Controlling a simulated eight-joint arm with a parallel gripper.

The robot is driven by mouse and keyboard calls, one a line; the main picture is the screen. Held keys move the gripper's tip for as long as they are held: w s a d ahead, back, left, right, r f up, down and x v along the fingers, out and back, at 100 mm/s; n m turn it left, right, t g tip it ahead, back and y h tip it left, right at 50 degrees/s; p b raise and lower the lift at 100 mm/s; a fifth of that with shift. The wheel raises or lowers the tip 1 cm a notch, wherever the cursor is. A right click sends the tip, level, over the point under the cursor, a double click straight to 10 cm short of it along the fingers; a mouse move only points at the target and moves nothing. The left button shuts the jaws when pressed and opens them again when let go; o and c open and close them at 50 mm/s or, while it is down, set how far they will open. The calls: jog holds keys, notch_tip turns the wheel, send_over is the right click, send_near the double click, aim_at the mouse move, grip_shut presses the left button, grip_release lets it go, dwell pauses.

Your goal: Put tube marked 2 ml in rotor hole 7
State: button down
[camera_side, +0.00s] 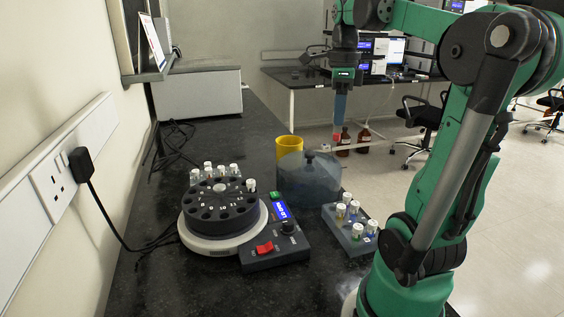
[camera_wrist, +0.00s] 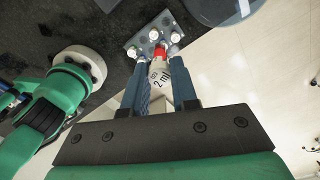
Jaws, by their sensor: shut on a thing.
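My gripper (camera_side: 338,120) is shut on the tube marked 2 ml (camera_wrist: 159,76), raised over the floor side of the bench, right of the yellow cup. In the wrist view my gripper (camera_wrist: 158,85) has a blue finger on each side of the tube. The label reads 2 ml and the cap is red. In the side view only the tube's red end (camera_side: 336,136) shows below the fingers. The dark rotor (camera_side: 221,199) sits uncovered on the white centrifuge at left, away from my gripper. Its numbers 8 to 12 face the camera; hole 7 is not clearly readable.
A white-capped tube (camera_side: 251,185) stands at the rotor's right edge. A control box (camera_side: 274,248) is in front. A clear domed lid (camera_side: 307,182) and yellow cup (camera_side: 289,149) stand behind.

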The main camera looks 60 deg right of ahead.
jog(key=w+a+f+n, duration=0.1)
jog(key=w+a+n, duration=0.1)
jog(key=w, duration=0.5)
jog(key=w+a+f+n, duration=0.1)
jog(key=w+a+n, duration=0.15)
jog(key=w, duration=0.45)
jog(key=w+a+f+n, duration=0.4)
jog(key=w+a+f, duration=0.5)
jog(key=w+a, duration=0.2)
jog(key=shift+a+f+n, duration=0.15)
jog(key=shift+a+n, duration=0.2)
jog(key=shift+a, duration=0.35)
jog(key=shift+w+f, duration=0.1)
jog(key=shift+f, duration=0.7)
jog(key=shift+f, duration=1.05)
jog(key=shift+f, duration=0.1)
jog(key=shift+c, duration=1.4)
grip_release()
